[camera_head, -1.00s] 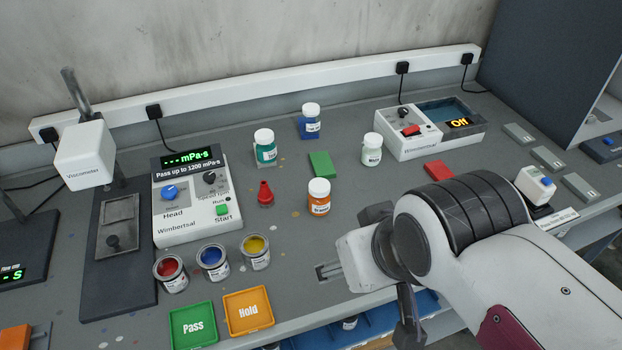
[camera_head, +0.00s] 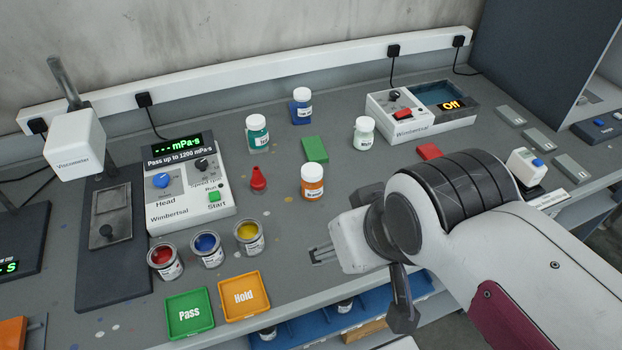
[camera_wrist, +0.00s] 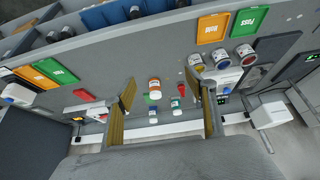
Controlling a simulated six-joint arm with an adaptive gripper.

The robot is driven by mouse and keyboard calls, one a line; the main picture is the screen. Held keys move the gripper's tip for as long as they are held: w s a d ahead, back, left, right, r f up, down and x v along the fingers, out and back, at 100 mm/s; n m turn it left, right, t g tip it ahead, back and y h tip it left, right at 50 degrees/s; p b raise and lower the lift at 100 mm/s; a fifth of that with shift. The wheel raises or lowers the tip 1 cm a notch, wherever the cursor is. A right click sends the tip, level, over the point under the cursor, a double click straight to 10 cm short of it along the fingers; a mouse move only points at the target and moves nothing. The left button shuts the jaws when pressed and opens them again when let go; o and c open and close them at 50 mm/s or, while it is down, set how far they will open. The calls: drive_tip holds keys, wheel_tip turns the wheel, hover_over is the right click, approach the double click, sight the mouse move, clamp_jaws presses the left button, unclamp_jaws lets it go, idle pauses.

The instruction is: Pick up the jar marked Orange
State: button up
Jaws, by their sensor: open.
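The orange jar (camera_head: 312,184) stands upright on the grey bench, with a white lid and a white label whose print is too small to read surely. It also shows in the wrist view (camera_wrist: 155,88), between the two fingers and some way beyond them. My gripper (camera_wrist: 160,88) is open and empty, its fingers spread left and right in the wrist view. In the head view my wrist is at the right of the jar and nearer the bench's front edge, and it hides much of the gripper.
A green block (camera_head: 315,149) lies behind the jar. A teal jar (camera_head: 257,134), blue jar (camera_head: 301,107) and white jar (camera_head: 364,133) stand farther back. A red funnel-shaped thing (camera_head: 258,180) is at its left. Open paint cans (camera_head: 207,250) and Pass (camera_head: 190,313) and Hold (camera_head: 245,297) trays lie front left.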

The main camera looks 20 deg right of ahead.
sight(312, 182)
drive_tip(key=shift+o, duration=0.7)
drive_tip(key=w+d+f+n+t+h, duration=0.1)
drive_tip(key=w+d+n+t+h, duration=0.1)
drive_tip(key=w+d, duration=0.75)
drive_tip(key=w+d+f+n+t+h, duration=0.15)
drive_tip(key=w+d, duration=0.45)
drive_tip(key=w, duration=0.7)
drive_tip(key=w+a+f+n+y, duration=0.1)
drive_tip(key=f+y, duration=0.2)
drive_tip(key=f, duration=0.1)
drive_tip(key=w+a+f+n+t+y, duration=0.1)
drive_tip(key=f+n+y, duration=0.1)
drive_tip(key=f+y, duration=0.2)
drive_tip(key=w+a+f+n+y, duration=0.1)
drive_tip(key=f+y, duration=0.2)
drive_tip(key=f, duration=0.3)
drive_tip(key=shift+a+n+y, duration=0.25)
drive_tip(key=shift+a+n, duration=0.1)
drive_tip(key=shift+s+a+t+y, duration=0.35)
drive_tip(key=shift+s+a+y, duration=0.1)
drive_tip(key=shift+y, duration=0.25)
